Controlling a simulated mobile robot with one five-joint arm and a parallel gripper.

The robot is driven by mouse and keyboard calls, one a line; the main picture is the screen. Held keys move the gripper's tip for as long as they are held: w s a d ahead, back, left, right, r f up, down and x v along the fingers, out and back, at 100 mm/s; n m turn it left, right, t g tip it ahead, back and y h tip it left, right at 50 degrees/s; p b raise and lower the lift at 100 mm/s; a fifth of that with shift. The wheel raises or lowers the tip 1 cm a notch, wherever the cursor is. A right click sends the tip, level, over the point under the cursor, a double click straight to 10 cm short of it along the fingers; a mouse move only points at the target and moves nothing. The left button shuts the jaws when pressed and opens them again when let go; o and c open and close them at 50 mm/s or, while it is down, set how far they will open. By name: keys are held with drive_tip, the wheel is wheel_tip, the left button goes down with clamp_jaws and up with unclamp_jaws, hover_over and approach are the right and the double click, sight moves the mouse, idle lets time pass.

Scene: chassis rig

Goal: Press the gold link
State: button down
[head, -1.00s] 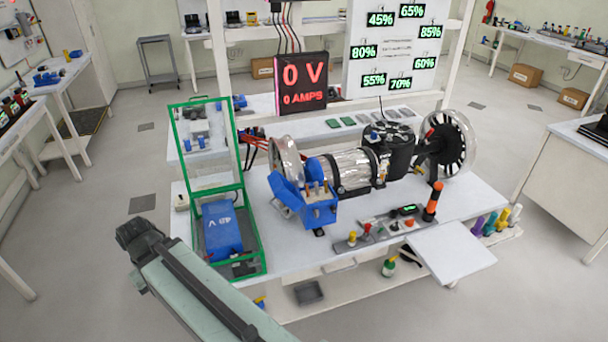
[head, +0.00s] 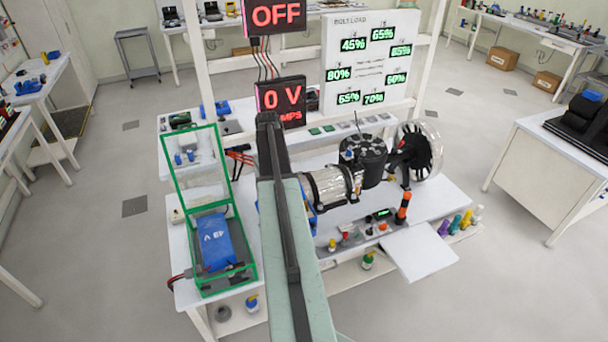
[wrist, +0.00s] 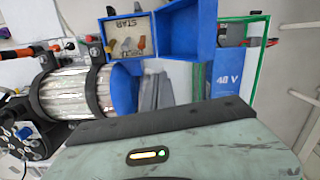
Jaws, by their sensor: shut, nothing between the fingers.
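In the wrist view, an open blue box (wrist: 185,28) has a pale inside marked STAR. Several small metal and brownish-gold pieces (wrist: 142,43) stand in it; I cannot tell for sure which is the gold link. My gripper (wrist: 157,74) shows as two grey fingers side by side, shut and empty, pointing toward the box's lower edge and apart from its pieces as far as I can tell. In the head view my arm covers the box and my gripper, leaving only a blue edge showing.
A ribbed metal motor (head: 330,186) stands right of my arm, with a black cylinder (head: 362,160) and flywheel beyond. A green-framed cage (head: 252,272) around a blue battery (head: 215,242) is at left. Displays (head: 277,15) reading OFF and 0 V (head: 282,98) stand behind.

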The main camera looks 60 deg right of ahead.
drive_tip(key=s+d+r+m+p, duration=0.1)
drive_tip(key=s+d+r, duration=0.2)
drive_tip(key=s+d, duration=0.3)
drive_tip(key=shift+s+d+r, duration=0.15)
drive_tip(key=shift+s+d, duration=0.1)
drive_tip(key=shift+s, duration=0.3)
drive_tip(key=f+b, duration=0.9)
drive_tip(key=f, duration=0.1)
drive_tip(key=shift+s+a+f+b, duration=0.1)
drive_tip(key=shift+s+a+b, duration=0.2)
drive_tip(key=shift+s+b, duration=0.05)
